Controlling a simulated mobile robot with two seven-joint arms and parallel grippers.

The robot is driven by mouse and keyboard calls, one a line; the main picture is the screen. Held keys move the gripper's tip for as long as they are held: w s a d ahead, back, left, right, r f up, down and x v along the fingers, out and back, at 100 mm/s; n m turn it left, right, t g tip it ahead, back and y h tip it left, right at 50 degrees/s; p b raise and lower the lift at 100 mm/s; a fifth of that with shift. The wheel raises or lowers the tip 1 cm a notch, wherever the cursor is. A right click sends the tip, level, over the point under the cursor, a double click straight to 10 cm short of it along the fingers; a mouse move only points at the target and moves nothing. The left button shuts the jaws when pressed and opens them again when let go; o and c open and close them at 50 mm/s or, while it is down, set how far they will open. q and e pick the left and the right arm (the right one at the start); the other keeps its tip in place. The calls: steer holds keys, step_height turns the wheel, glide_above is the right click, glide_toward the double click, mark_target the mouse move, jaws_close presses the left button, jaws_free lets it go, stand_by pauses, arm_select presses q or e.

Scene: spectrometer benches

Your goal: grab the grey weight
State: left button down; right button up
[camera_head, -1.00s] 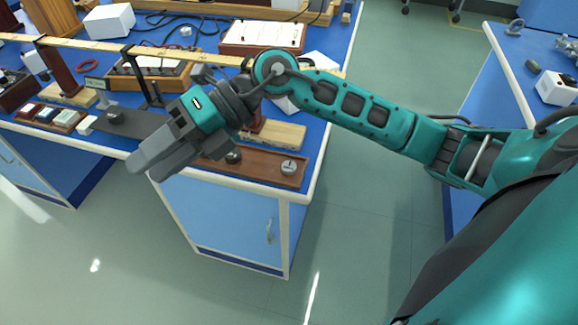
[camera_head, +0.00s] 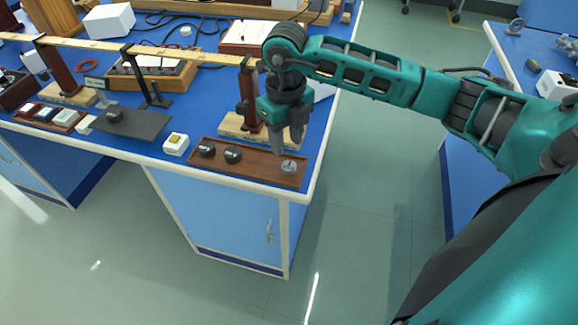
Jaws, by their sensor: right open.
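A brown wooden tray (camera_head: 262,174) lies along the front edge of the blue bench. At its right end sits a small light grey weight (camera_head: 289,166). Two dark round weights, one at the left end (camera_head: 206,149) and another beside it (camera_head: 233,155), sit in the same tray. My right gripper (camera_head: 288,152) points down just above and behind the grey weight, its fingers close to it. I cannot tell whether they touch it. The jaws are open, seen nearly edge-on. My left gripper is not in view.
A wooden stand with a reddish post (camera_head: 247,98) is close behind my right gripper. A white box with a yellow top (camera_head: 176,144) and a dark plate (camera_head: 143,124) lie left of the tray. Open floor (camera_head: 370,220) is to the right.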

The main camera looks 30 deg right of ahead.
mark_target(288, 165)
steer(key=f, duration=0.5)
steer(key=shift+s, duration=0.4)
steer(key=shift+f, duration=0.5)
steer(key=c, duration=0.8)
steer(key=shift+o, duration=0.2)
steer(key=shift+r, duration=0.1)
